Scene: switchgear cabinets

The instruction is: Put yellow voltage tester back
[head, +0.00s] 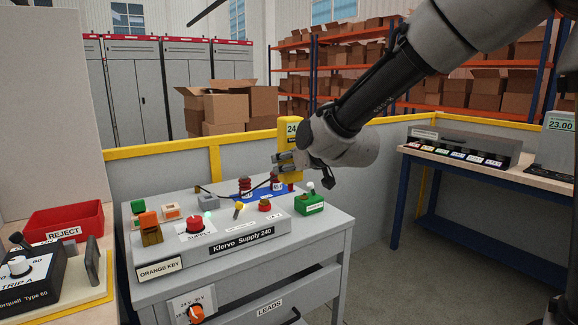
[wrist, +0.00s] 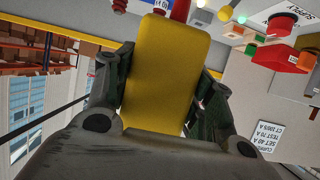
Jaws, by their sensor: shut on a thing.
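The yellow voltage tester (head: 291,134) is upright in my gripper (head: 288,160), above the back right of the grey supply bench (head: 325,226). Its display reads 24. In the wrist view the tester (wrist: 165,70) fills the middle, with my gripper's fingers (wrist: 162,85) closed on its two sides. A blue mat (head: 243,190) lies on the bench top below and left of the tester. Dark red parts stand by the mat, and dark leads run from there. The tester's lower end is partly hidden by my gripper, and I cannot tell whether it touches anything.
The bench carries a red button (head: 194,223), a green block (head: 309,204) and an orange key (head: 150,222). A red reject tray (head: 64,222) is at left. A yellow rail (head: 180,147) runs behind the bench. A side table (head: 470,172) stands at right, with open floor between.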

